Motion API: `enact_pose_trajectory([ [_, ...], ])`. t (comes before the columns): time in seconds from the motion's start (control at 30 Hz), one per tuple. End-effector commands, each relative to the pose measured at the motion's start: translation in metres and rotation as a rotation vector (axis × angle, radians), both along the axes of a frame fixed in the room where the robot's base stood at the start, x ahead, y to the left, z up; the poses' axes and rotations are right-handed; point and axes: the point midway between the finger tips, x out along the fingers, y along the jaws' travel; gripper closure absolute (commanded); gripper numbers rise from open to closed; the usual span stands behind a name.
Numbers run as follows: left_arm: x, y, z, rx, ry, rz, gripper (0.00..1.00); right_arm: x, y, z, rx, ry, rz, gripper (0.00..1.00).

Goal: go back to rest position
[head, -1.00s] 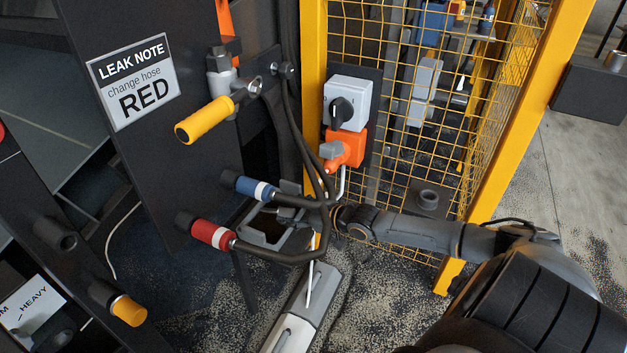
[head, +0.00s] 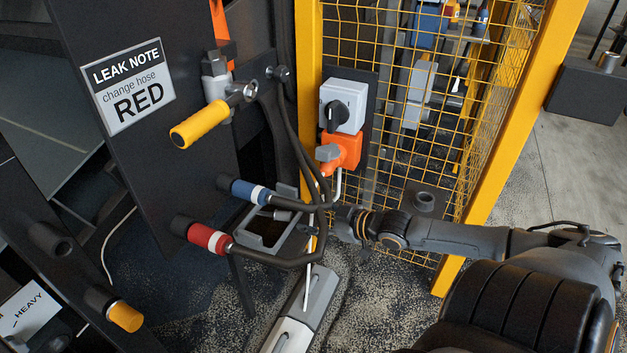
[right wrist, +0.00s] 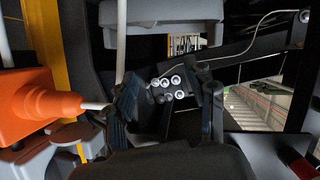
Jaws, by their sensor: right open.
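My right arm comes in from the right in the head view. Its gripper (head: 322,217) is partly hidden behind the dark hoses. In the right wrist view the fingers of the right gripper (right wrist: 170,108) are apart with nothing held between them. The red-banded hose end (head: 208,238) and the blue-banded hose end (head: 250,191) are left of it, on the dark panel. The orange plug (head: 340,152) sits below the grey switch box (head: 343,104), above the gripper. My left gripper is not in view.
A yellow post (head: 309,60) and yellow mesh fence (head: 400,150) stand behind my right arm. A yellow-handled valve (head: 200,124) and a leak note (head: 128,85) reading "change hose RED" are at left. A grey open-topped holder (head: 262,246) is beside the hoses.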

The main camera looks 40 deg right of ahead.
Motion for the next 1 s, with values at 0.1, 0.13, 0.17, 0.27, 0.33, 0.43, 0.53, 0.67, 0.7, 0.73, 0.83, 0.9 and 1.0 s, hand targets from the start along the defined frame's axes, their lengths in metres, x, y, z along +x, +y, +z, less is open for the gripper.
enact_pose_trajectory([
  [0.1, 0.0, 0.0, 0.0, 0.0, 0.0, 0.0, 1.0, 0.0, 0.0, 0.0, 0.0, 0.0, 0.0, 0.45],
  [0.13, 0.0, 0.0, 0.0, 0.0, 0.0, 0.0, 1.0, 0.0, 0.0, 0.0, 0.0, 0.0, 0.0, 0.45],
  [0.17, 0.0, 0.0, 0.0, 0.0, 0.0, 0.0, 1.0, 0.0, 0.0, 0.0, 0.0, 0.0, 0.0, 0.45],
  [0.27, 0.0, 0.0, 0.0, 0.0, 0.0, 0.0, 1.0, 0.0, 0.0, 0.0, 0.0, 0.0, 0.0, 0.45],
  [0.33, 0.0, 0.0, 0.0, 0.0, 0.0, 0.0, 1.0, 0.0, 0.0, 0.0, 0.0, 0.0, 0.0, 0.45],
  [0.43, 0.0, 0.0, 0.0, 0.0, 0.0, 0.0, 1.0, 0.0, 0.0, 0.0, 0.001, 0.0, 0.0, 0.45],
  [0.53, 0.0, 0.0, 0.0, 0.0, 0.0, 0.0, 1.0, 0.0, 0.0, 0.0, 0.001, 0.0, 0.0, 0.45],
  [0.67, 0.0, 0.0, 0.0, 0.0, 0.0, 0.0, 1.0, -0.004, 0.007, -0.007, 0.005, 0.021, 0.0, 0.45],
  [0.7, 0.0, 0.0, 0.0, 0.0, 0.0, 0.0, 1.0, -0.009, 0.013, -0.014, 0.007, 0.042, 0.0, 0.45],
  [0.73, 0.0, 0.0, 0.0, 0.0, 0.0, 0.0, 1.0, -0.014, 0.02, -0.022, 0.008, 0.064, 0.0, 0.45],
  [0.83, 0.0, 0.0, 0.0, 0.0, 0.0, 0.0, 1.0, -0.038, 0.054, -0.051, 0.012, 0.169, 0.0, 0.45],
  [0.9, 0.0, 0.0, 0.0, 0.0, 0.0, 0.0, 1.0, -0.06, 0.083, -0.071, 0.009, 0.256, -0.004, 0.45],
  [1.0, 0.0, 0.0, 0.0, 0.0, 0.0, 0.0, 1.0, -0.092, 0.122, -0.091, -0.002, 0.381, -0.022, 0.45],
])
